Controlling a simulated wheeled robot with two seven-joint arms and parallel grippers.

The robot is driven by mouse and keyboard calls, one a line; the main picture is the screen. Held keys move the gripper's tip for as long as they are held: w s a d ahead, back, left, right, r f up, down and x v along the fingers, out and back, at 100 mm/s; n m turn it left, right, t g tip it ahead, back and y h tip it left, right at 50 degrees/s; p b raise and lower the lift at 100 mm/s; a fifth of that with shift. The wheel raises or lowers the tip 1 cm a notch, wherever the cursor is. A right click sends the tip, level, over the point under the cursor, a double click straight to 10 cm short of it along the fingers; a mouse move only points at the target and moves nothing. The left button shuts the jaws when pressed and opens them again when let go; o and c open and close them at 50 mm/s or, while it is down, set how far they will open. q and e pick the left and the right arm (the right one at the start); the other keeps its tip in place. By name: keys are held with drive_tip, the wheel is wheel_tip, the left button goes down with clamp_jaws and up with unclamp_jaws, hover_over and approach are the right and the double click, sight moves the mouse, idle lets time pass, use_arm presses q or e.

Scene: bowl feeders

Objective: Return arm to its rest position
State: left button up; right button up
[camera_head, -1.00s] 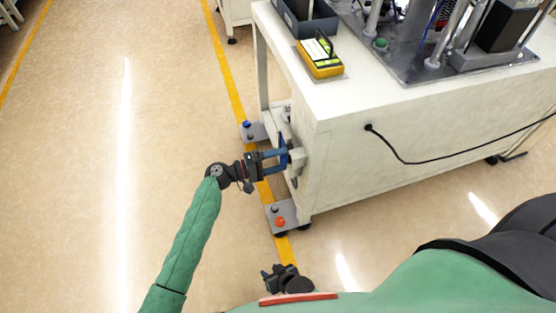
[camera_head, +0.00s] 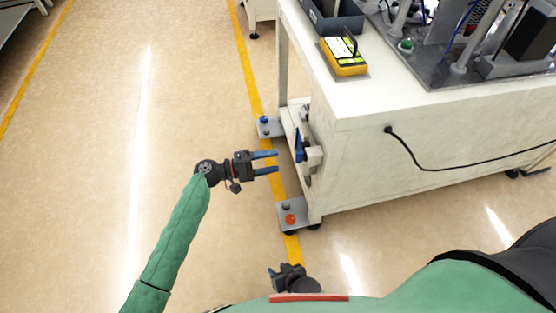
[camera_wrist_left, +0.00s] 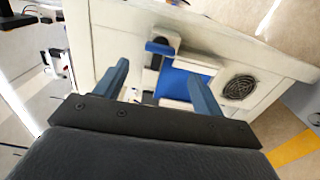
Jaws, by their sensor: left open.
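My left gripper (camera_head: 266,162) is open and empty, with blue-grey fingers pointing right. It is left of the blue-handled switch (camera_head: 299,146) on the end of the white cabinet, with a clear gap between them. In the left wrist view, the open fingers (camera_wrist_left: 161,90) face the cabinet's end panel, and the blue part (camera_wrist_left: 185,84) shows between them. My right gripper (camera_head: 288,277) is at the bottom of the head view, dark and small; its jaws are unclear.
The white cabinet (camera_head: 390,165) carries a yellow device (camera_head: 345,64), a dark bin (camera_head: 335,18) and machinery. Open floor (camera_head: 90,180) lies left.

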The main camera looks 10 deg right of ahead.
drive_tip(key=shift+w+r, duration=0.1)
drive_tip(key=shift+w, duration=0.15)
